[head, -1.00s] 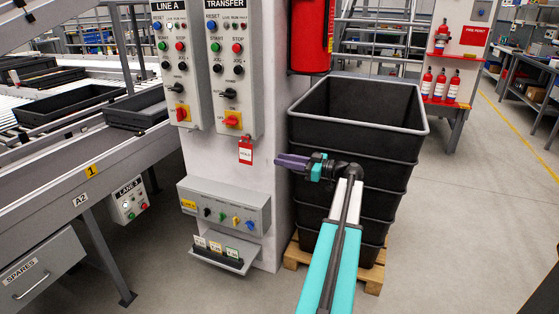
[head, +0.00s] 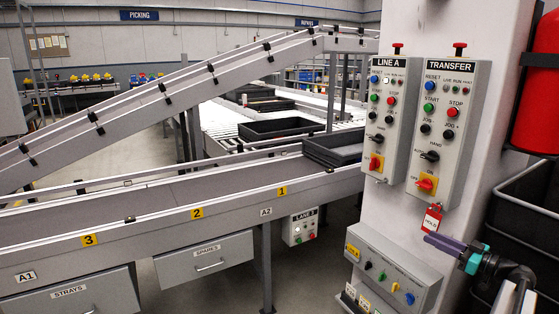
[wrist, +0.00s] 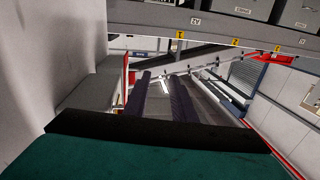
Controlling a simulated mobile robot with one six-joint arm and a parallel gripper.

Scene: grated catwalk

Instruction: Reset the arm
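My gripper (head: 428,240) is at the lower right of the head view. Its purple fingers point left, in front of the white column and just below the red HOLD tag (head: 432,219) in the picture. I cannot tell the depth between them. In the wrist view the two purple fingers (wrist: 158,88) stand apart with a gap between them and nothing held. The tag hangs under the TRANSFER panel (head: 444,130). The LINE A panel (head: 386,120) is to its left. Much of my arm is cut off at the lower right corner.
A grey box with several coloured knobs (head: 392,270) juts from the column's foot. A black bin (head: 530,200) and a red cylinder (head: 537,90) are close at the right. A conveyor (head: 150,205) with black trays (head: 285,128) fills the left.

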